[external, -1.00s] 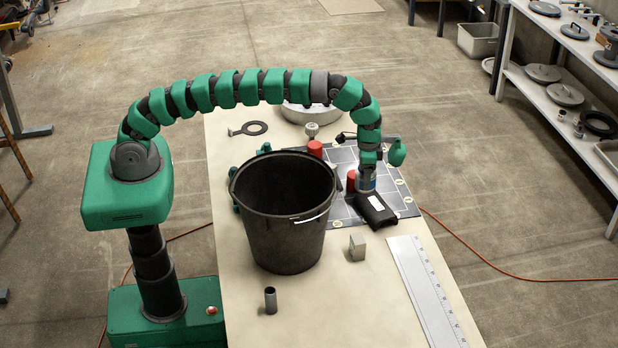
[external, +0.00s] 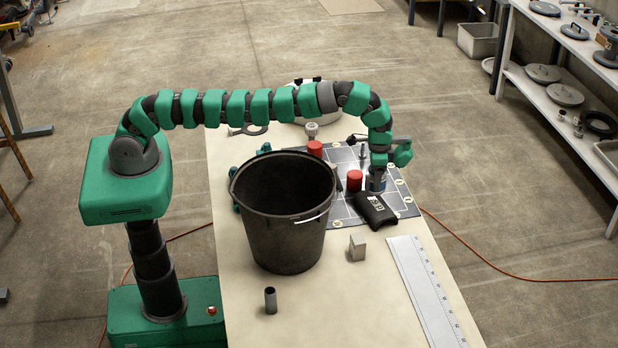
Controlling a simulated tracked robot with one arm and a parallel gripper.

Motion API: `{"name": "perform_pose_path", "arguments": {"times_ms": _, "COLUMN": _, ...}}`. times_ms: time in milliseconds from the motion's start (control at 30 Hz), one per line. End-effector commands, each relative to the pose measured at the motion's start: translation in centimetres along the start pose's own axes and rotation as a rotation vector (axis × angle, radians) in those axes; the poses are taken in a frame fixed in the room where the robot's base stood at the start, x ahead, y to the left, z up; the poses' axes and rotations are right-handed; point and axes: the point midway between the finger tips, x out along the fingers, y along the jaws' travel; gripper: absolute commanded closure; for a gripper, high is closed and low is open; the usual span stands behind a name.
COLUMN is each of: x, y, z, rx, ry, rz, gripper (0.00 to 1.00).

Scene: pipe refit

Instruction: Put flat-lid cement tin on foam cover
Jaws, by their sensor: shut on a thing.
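My gripper (external: 377,175) points down over the far right part of the table, at the dark gridded mat. It is shut on a small tin with a blue-grey side (external: 375,185), mostly hidden by the gripper. Its lid is hidden, so I cannot tell whether it is flat. A black, soft-edged block with a white mark (external: 378,214), possibly the foam cover, lies just in front of the gripper. I cannot tell whether the held tin touches anything.
A large black bucket (external: 285,235) stands left of the mat (external: 405,203). A grey block (external: 357,247), a short pipe (external: 270,300) and a steel ruler (external: 425,285) lie nearer the front. A valve-like fitting (external: 312,130) stands behind. The front middle of the table is clear.

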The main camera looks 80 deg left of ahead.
Motion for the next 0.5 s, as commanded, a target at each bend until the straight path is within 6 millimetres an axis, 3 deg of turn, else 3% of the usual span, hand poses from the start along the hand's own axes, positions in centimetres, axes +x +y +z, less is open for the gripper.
{"name": "perform_pose_path", "arguments": {"times_ms": 333, "x": 3.1, "y": -0.1, "z": 0.2, "rx": 0.0, "ry": -0.005, "rz": 0.001, "gripper": 0.73}}
{"name": "perform_pose_path", "arguments": {"times_ms": 500, "x": 3.4, "y": 0.0, "z": 0.1, "rx": 0.0, "ry": 0.0, "rz": 0.001, "gripper": 0.73}}
